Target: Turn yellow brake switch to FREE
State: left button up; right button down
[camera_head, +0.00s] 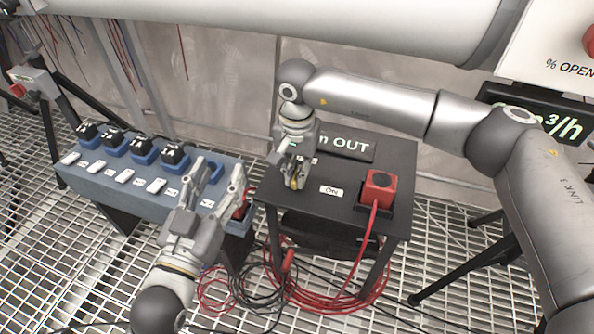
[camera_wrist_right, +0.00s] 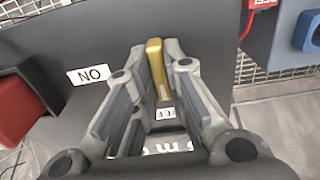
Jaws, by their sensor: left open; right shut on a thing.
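The yellow brake switch (camera_head: 295,184) sits on top of a black table (camera_head: 265,186). In the right wrist view the yellow switch lever (camera_wrist_right: 156,62) stands between the fingertips of my right gripper (camera_wrist_right: 160,50), which is shut on it. A white label partly shows between the fingers, but its full word is hidden. Another white label (camera_wrist_right: 91,74), reading ON or NO, lies beside the switch, and it also shows in the head view (camera_head: 331,191). My left gripper (camera_head: 217,172) is open and empty over the right end of the blue-grey box.
The blue-grey box (camera_head: 105,187) carries several black and blue plugs. A red block (camera_head: 379,187) with a red cable stands at the table's right side. Coiled red and black cables (camera_head: 330,298) lie on the grating floor. A large pipe (camera_head: 300,25) crosses above.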

aim_at(297, 173)
dwell(0.3)
jog(key=c, duration=1.5)
grip_release()
jog(key=shift+r, duration=0.1)
notch_tip(297, 173, up, 7)
jog(key=shift+r, duration=0.15)
